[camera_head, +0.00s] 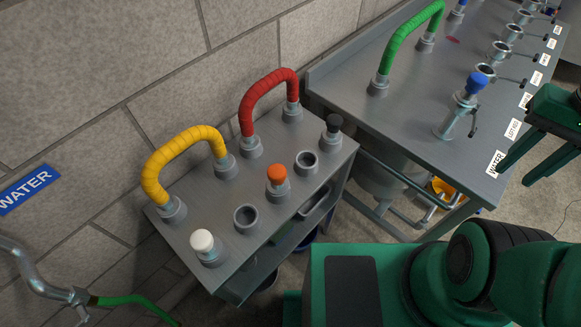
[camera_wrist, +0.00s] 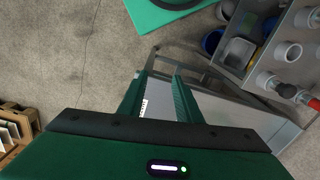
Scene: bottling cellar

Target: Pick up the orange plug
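The orange plug (camera_head: 277,174) sits upright in a grey socket on the small metal bench (camera_head: 203,182) in the head view. Empty sockets stand on both sides of it. My gripper (camera_head: 520,169) is at the right edge of the head view, beside the larger metal table and well apart from the plug. In the wrist view my gripper (camera_wrist: 163,68) has its two fingers spread with nothing held between them.
A white plug (camera_head: 203,244) and a black plug (camera_head: 332,127) share the bench. A yellow hose (camera_head: 180,143) and a red hose (camera_head: 264,88) arch behind the orange plug. The larger table (camera_head: 425,105) holds a green hose (camera_head: 408,38) and a blue-topped valve (camera_head: 462,108).

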